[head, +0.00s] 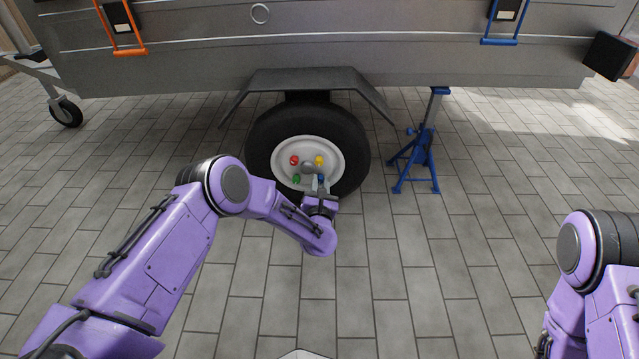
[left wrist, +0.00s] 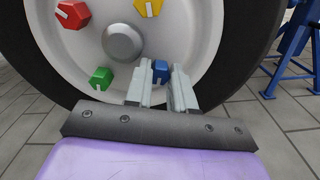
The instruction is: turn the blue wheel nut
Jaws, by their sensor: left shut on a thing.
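The blue wheel nut (left wrist: 160,70) is at the lower right of the hub on the white wheel rim (head: 334,147). My left gripper (head: 319,184) reaches up to it from below. In the left wrist view its two grey fingers (left wrist: 162,84) are shut on the blue nut, one on each side, and hide part of it. The red nut (head: 294,160), yellow nut (head: 319,160) and green nut (head: 296,179) sit around the grey hub cap (left wrist: 123,42). My right arm shows at the right edge of the head view; its fingertips are not clearly visible.
The black tyre (head: 262,135) stands under a grey fender (head: 307,78) of the trailer (head: 200,50). A blue jack stand (head: 425,155) is right of the wheel. A small jockey wheel (head: 66,112) is far left. The paved floor (head: 440,270) in front is clear.

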